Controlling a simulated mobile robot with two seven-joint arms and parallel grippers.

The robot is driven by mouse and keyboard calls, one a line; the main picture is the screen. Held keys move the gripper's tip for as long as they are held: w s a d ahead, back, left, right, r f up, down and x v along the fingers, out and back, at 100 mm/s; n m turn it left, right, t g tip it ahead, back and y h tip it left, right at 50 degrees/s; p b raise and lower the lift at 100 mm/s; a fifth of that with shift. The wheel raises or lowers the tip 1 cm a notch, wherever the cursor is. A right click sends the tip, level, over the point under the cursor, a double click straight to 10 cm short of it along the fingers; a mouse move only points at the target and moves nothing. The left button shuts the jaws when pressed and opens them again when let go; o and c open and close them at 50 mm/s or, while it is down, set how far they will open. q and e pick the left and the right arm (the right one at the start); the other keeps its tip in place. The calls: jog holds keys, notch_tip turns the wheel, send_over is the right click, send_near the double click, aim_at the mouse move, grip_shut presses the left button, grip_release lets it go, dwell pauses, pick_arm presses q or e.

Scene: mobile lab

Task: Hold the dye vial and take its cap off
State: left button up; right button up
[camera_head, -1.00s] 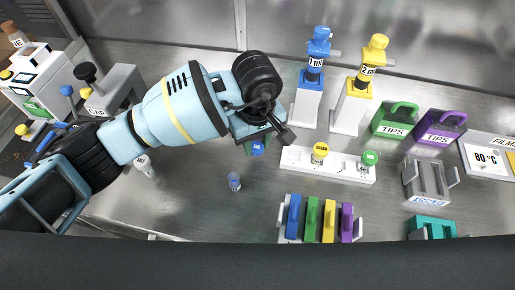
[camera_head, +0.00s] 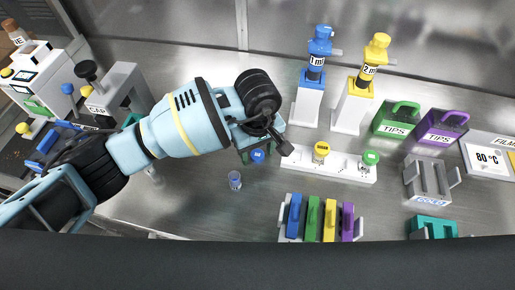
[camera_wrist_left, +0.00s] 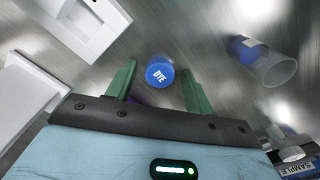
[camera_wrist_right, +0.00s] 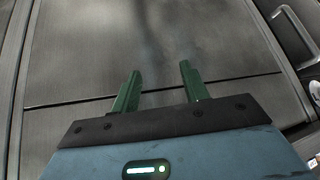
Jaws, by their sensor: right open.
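The dye vial shows as a round blue cap marked DYE in the left wrist view (camera_wrist_left: 160,74); its body is hidden below the cap. The blue cap also shows in the head view (camera_head: 257,156), just under my left gripper (camera_head: 254,154). In the left wrist view my left gripper's green fingers (camera_wrist_left: 158,82) are apart, one on each side of the cap, with a gap visible on both sides. My right gripper (camera_wrist_right: 157,80) is open and empty in the right wrist view, over a bare grey surface. It is not in the head view.
A white rack (camera_head: 329,168) with yellow and green caps is to the right. Blue (camera_head: 308,98) and yellow (camera_head: 352,105) dispensers stand behind. A coloured holder rack (camera_head: 288,236) is in front.

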aim_at(258, 155)
pick_arm(q)
jog(key=shift+r, duration=0.1)
jog(key=shift+r, duration=0.3)
notch_tip(258, 155, up, 12)
jog(key=shift+f, duration=0.25)
dwell(0.4)
